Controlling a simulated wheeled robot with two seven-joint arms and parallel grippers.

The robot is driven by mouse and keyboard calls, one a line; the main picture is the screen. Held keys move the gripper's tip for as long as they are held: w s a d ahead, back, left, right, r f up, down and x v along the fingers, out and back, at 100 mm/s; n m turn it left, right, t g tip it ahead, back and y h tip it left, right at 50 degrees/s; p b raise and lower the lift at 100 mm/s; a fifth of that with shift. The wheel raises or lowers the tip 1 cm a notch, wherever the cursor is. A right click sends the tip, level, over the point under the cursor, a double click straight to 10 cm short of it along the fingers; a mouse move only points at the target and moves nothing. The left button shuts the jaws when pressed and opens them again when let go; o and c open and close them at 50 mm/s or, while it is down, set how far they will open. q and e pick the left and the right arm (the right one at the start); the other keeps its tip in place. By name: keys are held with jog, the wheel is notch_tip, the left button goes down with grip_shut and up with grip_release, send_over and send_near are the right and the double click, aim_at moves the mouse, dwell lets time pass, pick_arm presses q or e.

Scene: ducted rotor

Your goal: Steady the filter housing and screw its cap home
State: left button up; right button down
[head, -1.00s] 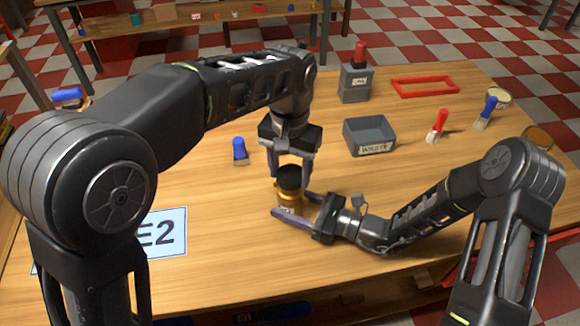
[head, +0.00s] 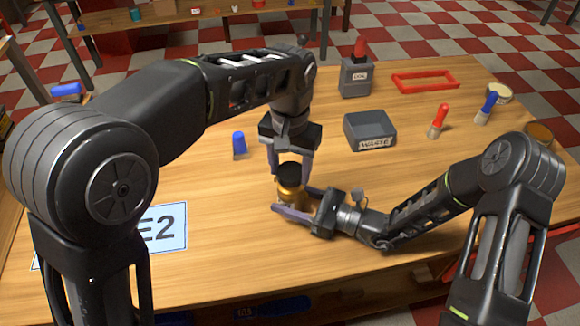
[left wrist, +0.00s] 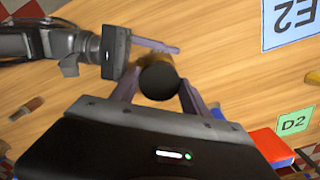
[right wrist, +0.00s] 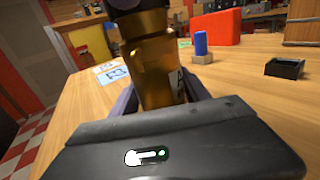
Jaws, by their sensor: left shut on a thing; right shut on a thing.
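The filter housing (head: 292,194) is an amber-gold cylinder standing upright on the table near its middle; it fills the centre of the right wrist view (right wrist: 152,65). Its black cap (head: 289,173) sits on top, and its round top shows in the left wrist view (left wrist: 158,82). My left gripper (head: 291,170) points down from above, shut on the cap with a finger on each side. My right gripper (head: 292,203) reaches in low from the right, shut around the housing body. I cannot tell how tightly the cap is seated.
A grey waste bin (head: 370,131) stands behind and right. A blue-topped item (head: 239,144) stands left. Further right are a red-handled brush (head: 438,121), a blue-handled brush (head: 487,107) and a red frame (head: 425,80). An E2 sign (head: 165,228) lies front left. Table in front is clear.

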pick_arm(q)
jog(key=shift+f, duration=0.55)
